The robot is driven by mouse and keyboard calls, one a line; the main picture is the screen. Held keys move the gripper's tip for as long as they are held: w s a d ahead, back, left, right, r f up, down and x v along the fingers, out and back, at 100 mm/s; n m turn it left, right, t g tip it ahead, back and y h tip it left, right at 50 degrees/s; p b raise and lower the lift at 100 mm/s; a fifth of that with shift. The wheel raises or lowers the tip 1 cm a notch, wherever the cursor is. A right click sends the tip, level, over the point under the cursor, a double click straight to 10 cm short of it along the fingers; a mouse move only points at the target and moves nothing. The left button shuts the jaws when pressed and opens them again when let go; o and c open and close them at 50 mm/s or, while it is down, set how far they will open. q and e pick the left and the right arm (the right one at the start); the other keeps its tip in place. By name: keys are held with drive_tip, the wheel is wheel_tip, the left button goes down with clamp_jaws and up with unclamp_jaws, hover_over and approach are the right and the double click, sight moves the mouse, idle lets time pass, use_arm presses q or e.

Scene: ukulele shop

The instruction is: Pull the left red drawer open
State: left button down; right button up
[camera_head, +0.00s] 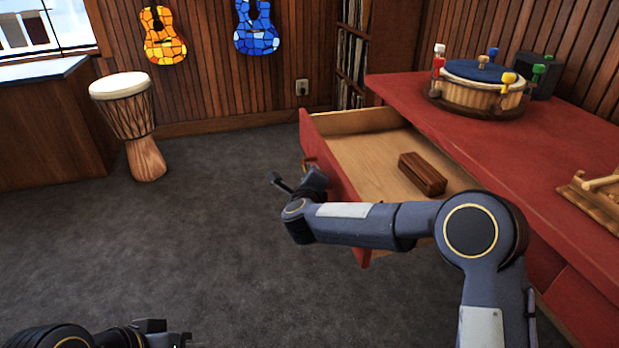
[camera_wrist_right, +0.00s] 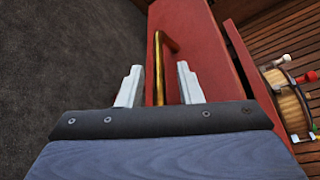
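The left red drawer (camera_head: 326,165) stands pulled out of the red cabinet, and its light wooden inside shows in the head view. A brass handle (camera_head: 308,163) is on its front; in the wrist view the handle (camera_wrist_right: 159,62) runs between the two pale fingers. My right gripper (camera_wrist_right: 160,86) is open, with its fingers spread apart on either side of the handle and a gap visible to each. In the head view my right gripper (camera_head: 296,182) is at the drawer front. My left gripper (camera_head: 170,335) is partly in view at the bottom left, away from the drawer.
A dark brown wooden block (camera_head: 422,174) lies in the drawer. A round drum (camera_head: 478,90) with coloured pegs and a wooden item (camera_head: 598,197) sit on the red cabinet top (camera_head: 500,150). A djembe (camera_head: 132,120) stands at the back left. The grey floor (camera_head: 200,240) before the drawer is clear.

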drive_tip(key=p+v, duration=0.1)
drive_tip(key=v, duration=0.6)
drive_tip(key=shift+s, duration=0.4)
